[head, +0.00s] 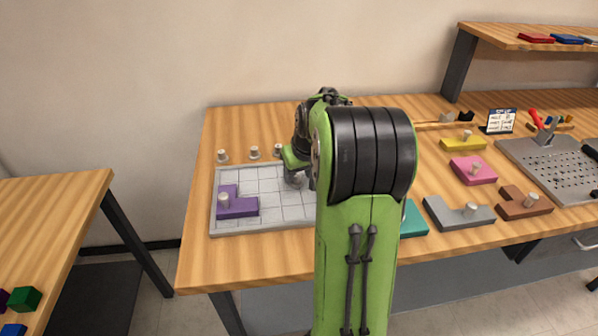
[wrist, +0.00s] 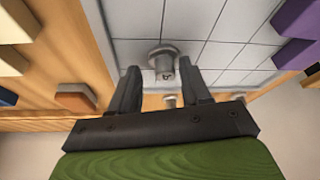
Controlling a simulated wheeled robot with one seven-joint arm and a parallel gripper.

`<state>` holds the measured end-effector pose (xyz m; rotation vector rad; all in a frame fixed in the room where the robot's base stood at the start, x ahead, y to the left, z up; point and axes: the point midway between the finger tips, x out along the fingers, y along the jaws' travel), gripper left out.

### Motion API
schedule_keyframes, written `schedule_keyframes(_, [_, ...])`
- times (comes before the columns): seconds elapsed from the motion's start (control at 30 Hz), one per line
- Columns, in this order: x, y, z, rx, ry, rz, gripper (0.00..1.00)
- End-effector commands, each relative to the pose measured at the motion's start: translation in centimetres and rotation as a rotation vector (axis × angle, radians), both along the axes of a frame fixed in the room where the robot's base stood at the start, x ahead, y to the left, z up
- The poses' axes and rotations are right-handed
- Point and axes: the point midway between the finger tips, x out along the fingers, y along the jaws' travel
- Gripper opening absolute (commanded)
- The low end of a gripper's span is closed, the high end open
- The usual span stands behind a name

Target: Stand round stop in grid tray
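The grid tray (head: 270,226) is a pale, gridded board on the wooden table; its grid also fills much of the wrist view (wrist: 235,45). A grey metal round stop (wrist: 163,60) stands on the tray, in front of and between my fingertips. My gripper (wrist: 160,72) is open, with a gap at the left finger and the stop close to the right finger. In the head view my gripper (head: 297,181) is low over the tray, partly hidden by my arm. Round stops also stand behind the tray at left (head: 222,156), middle (head: 254,153) and right (head: 278,150).
An L-shaped purple block (head: 237,207) with a knob lies on the tray's left part. Teal (head: 412,220), grey (head: 458,214), brown (head: 524,203), pink (head: 473,171) and yellow (head: 462,144) blocks lie to the right. A perforated metal plate (head: 555,165) stands further right.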

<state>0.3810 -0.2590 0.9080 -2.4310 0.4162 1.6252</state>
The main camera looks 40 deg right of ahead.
Motion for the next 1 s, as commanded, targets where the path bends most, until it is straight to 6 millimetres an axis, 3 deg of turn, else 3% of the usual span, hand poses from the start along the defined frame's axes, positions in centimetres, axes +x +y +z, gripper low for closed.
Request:
schedule_keyframes(0.17, [-0.1,0.0,1.0,-0.002,-0.002,0.0,0.47])
schedule_keyframes(0.43, [-2.7,0.9,7.8,-0.004,-0.004,-0.002,0.47])
schedule_keyframes(0.6, [-3.9,1.3,10.8,-0.002,-0.002,0.0,0.47])
schedule_keyframes(0.83, [-4.4,1.6,11.5,0.0,0.0,0.001,0.47])
schedule_keyframes(0.93, [-4.4,4.0,12.2,-0.007,-0.004,0.027,0.47])
schedule_keyframes(1.0, [-5.1,8.1,13.2,-0.02,-0.012,0.072,0.47])
